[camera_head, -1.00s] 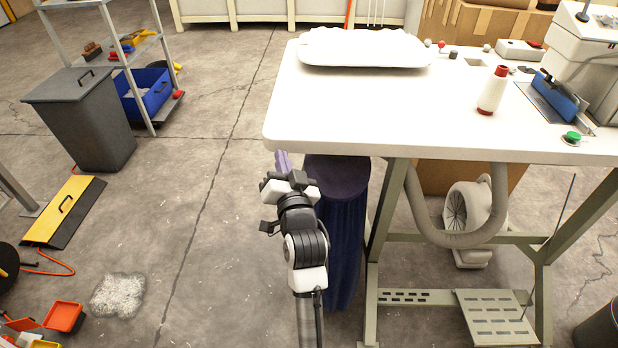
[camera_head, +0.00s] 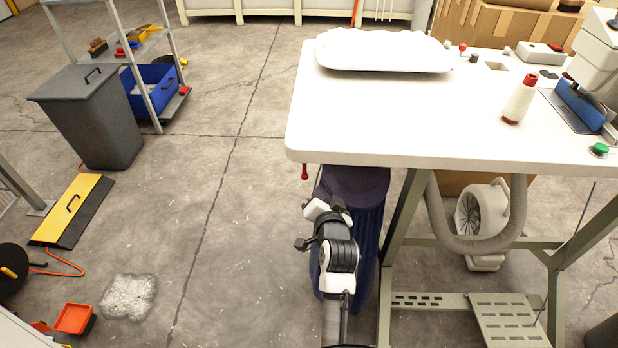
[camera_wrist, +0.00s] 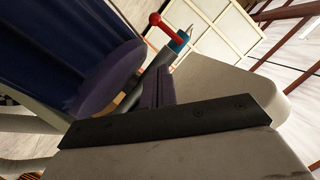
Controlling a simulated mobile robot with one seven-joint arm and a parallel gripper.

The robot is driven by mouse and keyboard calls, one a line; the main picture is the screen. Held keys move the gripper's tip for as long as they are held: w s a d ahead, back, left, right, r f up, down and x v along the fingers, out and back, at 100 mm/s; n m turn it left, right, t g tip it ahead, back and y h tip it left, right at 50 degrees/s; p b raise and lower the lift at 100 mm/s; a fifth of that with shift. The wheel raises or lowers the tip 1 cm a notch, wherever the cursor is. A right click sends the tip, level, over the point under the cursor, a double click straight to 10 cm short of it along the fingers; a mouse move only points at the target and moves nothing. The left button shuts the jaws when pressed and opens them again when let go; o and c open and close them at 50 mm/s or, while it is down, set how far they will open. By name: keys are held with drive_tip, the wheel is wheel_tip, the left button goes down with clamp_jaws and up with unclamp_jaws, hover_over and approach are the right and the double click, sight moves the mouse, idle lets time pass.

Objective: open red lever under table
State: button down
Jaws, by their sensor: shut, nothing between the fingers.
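A red lever (camera_head: 304,172) hangs just below the table's near left edge in the head view. In the wrist view the red lever (camera_wrist: 168,29) sticks out sideways at the top of a dark pipe, with a blue part (camera_wrist: 180,41) beside it. My gripper (camera_head: 321,188) is low under the table's near left corner, just right of and below the lever, apart from it. In the wrist view my purple fingers (camera_wrist: 159,88) are shut together with nothing between them, pointing toward the lever. The fingertips are hard to make out in the head view.
The white table (camera_head: 420,140) carries a white pillow (camera_head: 385,52) and a red-and-white bottle (camera_head: 520,100). A dark blue-purple fabric column (camera_head: 360,185) stands close right of my gripper; it shows in the wrist view too (camera_wrist: 60,50). Table legs are further right.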

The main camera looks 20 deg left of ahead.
sight(306, 174)
drive_tip(key=w+a+f+p, duration=0.2)
drive_tip(key=w+a+f, duration=0.2)
drive_tip(key=w+a, duration=0.2)
drive_tip(key=shift+w+f, duration=0.25)
drive_tip(key=shift+w, duration=0.5)
drive_tip(key=shift+s+a+f+m+y+b, duration=0.1)
drive_tip(key=shift+a+f+m+y+b, duration=0.15)
drive_tip(key=shift+m+b, duration=0.3)
drive_tip(key=a+r+m+t+y+b, duration=0.1)
drive_tip(key=m, duration=0.3)
drive_tip(key=s+a+m+t, duration=0.1)
drive_tip(key=a+m, duration=0.1)
drive_tip(key=m, duration=0.3)
drive_tip(key=a+r+m+t+y+b, duration=0.1)
drive_tip(key=m, duration=0.4)
drive_tip(key=shift+s+a+r+y+b, duration=0.2)
drive_tip(key=shift+a+r+y+b, duration=0.1)
drive_tip(key=shift+a+r+y, duration=0.1)
drive_tip(key=shift+a, duration=0.1)
idle(0.6)
